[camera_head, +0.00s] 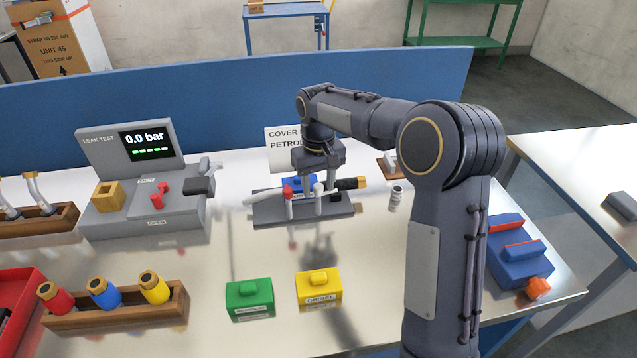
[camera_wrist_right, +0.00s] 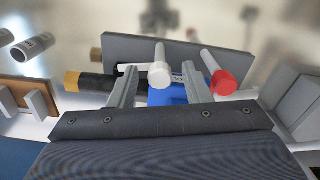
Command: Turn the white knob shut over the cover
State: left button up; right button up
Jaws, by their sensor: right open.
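A grey fixture (camera_head: 270,212) on the bench carries a white knob (camera_head: 319,188) and a red knob (camera_head: 288,190) on upright posts, with a blue cover (camera_head: 307,180) behind them. My right gripper (camera_head: 318,165) hangs pointing down over the fixture, close to the white knob. In the right wrist view its open fingers (camera_wrist_right: 160,82) stand either side of the white knob (camera_wrist_right: 160,74), with gaps visible. The red knob (camera_wrist_right: 222,83) is outside the right finger. The blue cover (camera_wrist_right: 167,96) is partly hidden. My left gripper is not in view.
A black nozzle with a yellow end (camera_head: 350,184) lies at the fixture's right. A label card (camera_head: 282,150) stands behind. Green (camera_head: 249,298) and yellow (camera_head: 318,288) blocks sit in front. The leak tester (camera_head: 140,190) is left. Bare bench lies between fixture and blocks.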

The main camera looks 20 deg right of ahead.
jog(key=shift+c, duration=0.4)
grip_shut()
jog(key=shift+r+n, duration=0.1)
jog(key=shift+n, duration=0.3)
jog(key=shift+n+p, duration=0.8)
jog(key=shift+n, duration=0.1)
jog(key=n+p, duration=0.1)
jog(key=n, duration=0.3)
jog(key=shift+n+p, duration=0.3)
jog(key=shift+p, duration=0.1)
jog(key=n+p, duration=0.1)
jog(key=n, duration=0.3)
jog(key=shift+w+n+p, duration=0.1)
jog(key=shift+n+p, duration=0.7)
jog(key=shift+n, duration=1.6)
